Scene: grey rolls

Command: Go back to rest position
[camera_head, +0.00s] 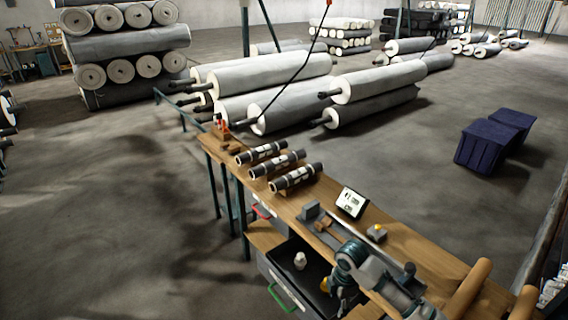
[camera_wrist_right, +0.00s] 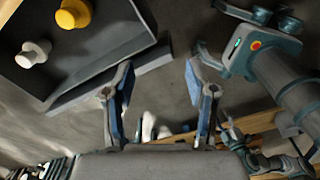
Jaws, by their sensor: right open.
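My right gripper (camera_head: 341,302) is at the bottom of the head view, beside the bench and over the open dark drawer. In the right wrist view it (camera_wrist_right: 157,78) is open, with two blue-lined fingers apart and nothing between them. The drawer (camera_head: 268,266) holds a white piece (camera_head: 300,261) and a yellow piece (camera_head: 326,285). Both also show at the upper left of the right wrist view, the white piece (camera_wrist_right: 33,53) and the yellow piece (camera_wrist_right: 73,14). What seems to be my left gripper (camera_wrist_right: 255,45) shows at the upper right there; its fingers are unclear.
Blue bins (camera_head: 487,144) stand at the right. The floor at left is clear.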

